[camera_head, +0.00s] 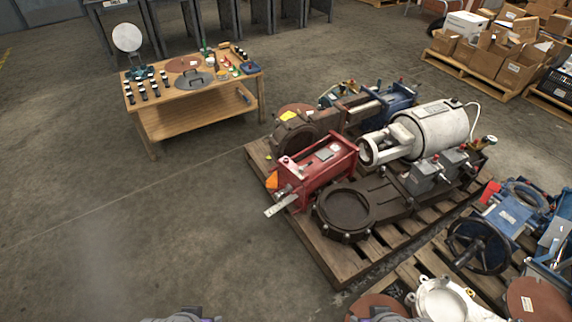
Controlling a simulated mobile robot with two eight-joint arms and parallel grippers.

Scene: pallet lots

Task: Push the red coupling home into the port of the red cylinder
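The red cylinder (318,166) is a boxy red unit with tie rods, lying on the near-left part of a wooden pallet. A flat metal bar (281,205) sticks out from its lower left end. Its port is too small to make out. I cannot pick out the red coupling for certain; several small coloured pieces (228,64), some red and green, stand at the right of the wooden table. Only slivers of grey parts, likely my arms, show at the bottom edge. No gripper fingers are visible, and nothing of mine touches the cylinder.
The wooden table (205,103) holds rows of small dark-and-white pieces, discs and a round white lamp or mirror (127,37). The pallet (314,246) also bears a big white motor (433,128) and brown castings. Another loaded pallet is at lower right. Floor at left is clear.

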